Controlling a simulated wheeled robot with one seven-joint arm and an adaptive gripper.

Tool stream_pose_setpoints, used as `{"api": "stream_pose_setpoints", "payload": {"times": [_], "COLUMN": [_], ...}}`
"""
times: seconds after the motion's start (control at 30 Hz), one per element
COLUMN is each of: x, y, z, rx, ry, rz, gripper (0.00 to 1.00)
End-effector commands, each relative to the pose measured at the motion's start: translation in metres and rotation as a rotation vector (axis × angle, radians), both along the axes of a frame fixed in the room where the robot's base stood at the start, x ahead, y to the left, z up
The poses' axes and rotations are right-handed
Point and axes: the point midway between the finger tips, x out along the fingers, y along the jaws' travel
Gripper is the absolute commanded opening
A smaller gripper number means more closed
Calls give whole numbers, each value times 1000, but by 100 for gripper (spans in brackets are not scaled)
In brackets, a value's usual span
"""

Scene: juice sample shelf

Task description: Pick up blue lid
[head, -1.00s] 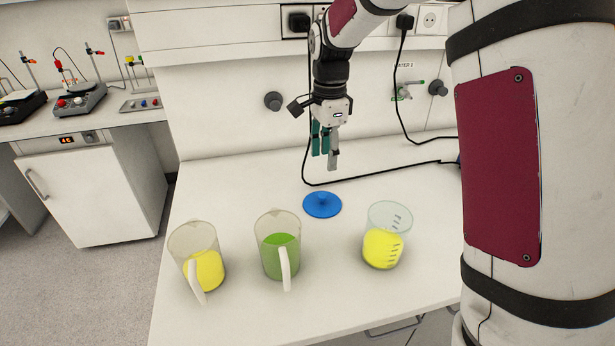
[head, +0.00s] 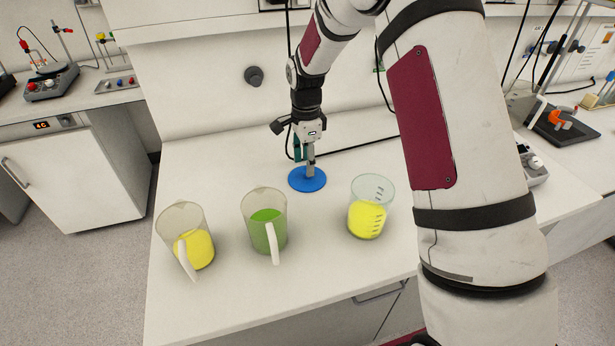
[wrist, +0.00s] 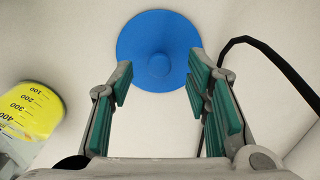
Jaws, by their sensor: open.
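The blue lid (head: 307,181) is a flat round disc with a small knob in its middle. It lies on the white bench top behind the jugs in the head view. My gripper (head: 304,168) points down just above the lid and overlaps its far part in that view. In the wrist view the lid (wrist: 158,50) is at the top centre, its knob beyond and between the two teal-padded fingers. My gripper (wrist: 160,88) is open there with nothing between its fingers. I cannot tell the exact height of the fingertips over the lid.
A yellow-juice jug (head: 189,238), a green-juice jug (head: 266,225) and a yellow-juice beaker (head: 369,207) stand in front of the lid. The beaker's yellow (wrist: 32,110) shows at left in the wrist view. A black cable (wrist: 285,65) runs on the bench at right.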

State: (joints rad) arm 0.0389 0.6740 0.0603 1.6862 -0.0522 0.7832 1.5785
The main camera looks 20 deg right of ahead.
Motion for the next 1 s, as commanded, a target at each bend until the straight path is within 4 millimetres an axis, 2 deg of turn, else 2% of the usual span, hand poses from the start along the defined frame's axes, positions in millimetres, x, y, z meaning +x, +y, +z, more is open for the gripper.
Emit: {"api": "stream_pose_setpoints", "payload": {"times": [0.1, 0.23, 0.53, 0.73, 1.0], "x": [-2, -1, 0, 0, 0], "y": [-3, -2, -2, -2, -2], "z": [-17, -31, -35, -35, -35], "rx": [0, 0, -1, -1, -1], "ry": [3, 1, -1, -1, -1], "rz": [1, 1, 1, 1, 1], "gripper": [44, 44, 44, 0, 0]}}
